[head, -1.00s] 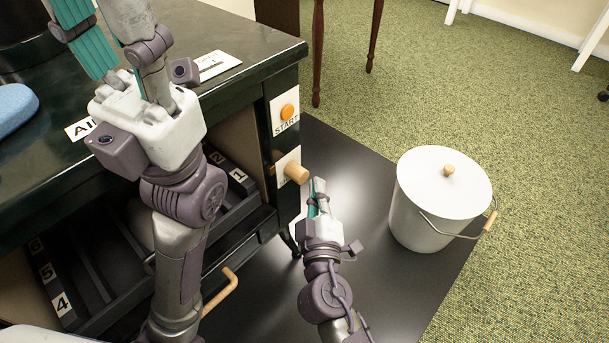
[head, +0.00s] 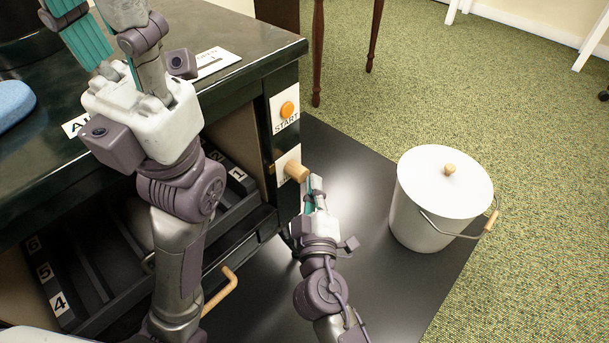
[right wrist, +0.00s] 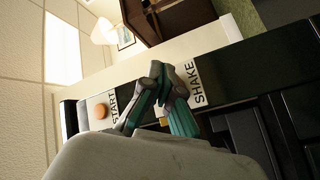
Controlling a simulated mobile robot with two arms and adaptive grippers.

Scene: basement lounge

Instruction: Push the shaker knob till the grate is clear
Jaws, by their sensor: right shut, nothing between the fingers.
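The wooden shaker knob (head: 296,171) sticks out of the white plate on the dark stove's right front post. In the right wrist view the plate reads SHAKE (right wrist: 196,84), and the fingers hide most of the knob. My right gripper (head: 314,183) is shut and empty, its tips close beside the knob's end; I cannot tell if they touch it. The grate (head: 95,262) shows dark bars inside the open stove front, with numbers along its sides; my left arm hides its middle. My left gripper (head: 95,20) is open and empty above the stove top.
An orange START button (head: 287,109) is above the knob. A wooden handle (head: 219,291) juts out below the grate. A white lidded bucket (head: 435,205) stands on the black floor mat (head: 350,165) to the right. A blue object (head: 12,105) lies on the stove top.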

